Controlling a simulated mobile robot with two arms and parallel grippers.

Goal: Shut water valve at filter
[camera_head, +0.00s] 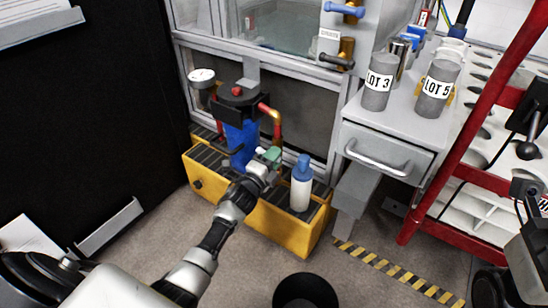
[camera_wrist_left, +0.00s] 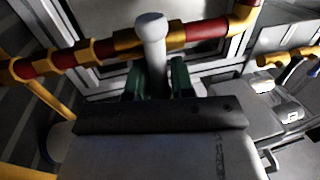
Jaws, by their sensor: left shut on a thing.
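A water filter with a blue housing (camera_head: 241,140) and a black head stands at the yellow base by the glazed cabinet. A red and yellow pipe (camera_head: 273,121) comes down at its right; the same kind of pipe (camera_wrist_left: 208,30) crosses the left wrist view. My left gripper (camera_head: 270,156) is low beside the filter. In the wrist view its green fingers (camera_wrist_left: 158,78) are shut on a pale grey valve handle (camera_wrist_left: 151,32) with a rounded end, in front of the pipe.
A white bottle with a blue top (camera_head: 301,184) stands on the yellow base (camera_head: 283,228), close right of my left gripper. A grey drawer cabinet (camera_head: 383,158) and red-framed rack (camera_head: 455,148) stand right.

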